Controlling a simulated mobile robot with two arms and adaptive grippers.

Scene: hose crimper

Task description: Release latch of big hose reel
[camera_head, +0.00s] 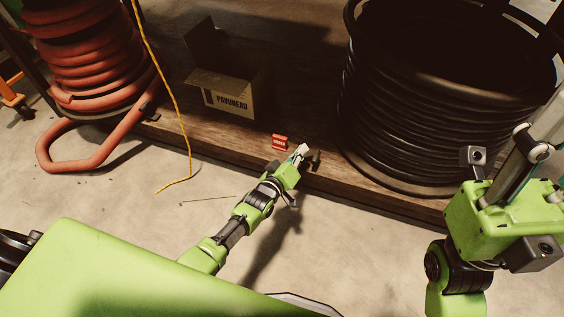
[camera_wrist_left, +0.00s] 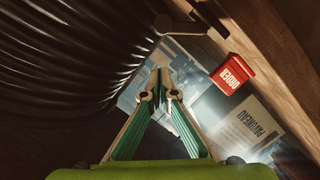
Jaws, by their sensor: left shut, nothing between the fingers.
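The big hose reel (camera_head: 440,130), wound with black hose, stands on the wooden platform at the right of the head view. Its ribbed hose also fills the upper left of the left wrist view (camera_wrist_left: 60,55). My left gripper (camera_head: 303,150) is shut and empty, left of the reel over the platform's front edge; its fingertips meet in the wrist view (camera_wrist_left: 160,84). A small grey rod with a round end (camera_wrist_left: 167,25), perhaps the latch, lies beyond the fingertips, apart from them. My right gripper (camera_head: 530,150) is close to the camera at the right; its tips are unclear.
A small red box (camera_head: 279,142) and an open cardboard box (camera_head: 230,98) lie on the wooden platform (camera_head: 225,140), left of the reel. An orange hose coil (camera_head: 92,55) stands at the left. A yellow cord (camera_head: 165,85) hangs beside it. Bare floor lies in front.

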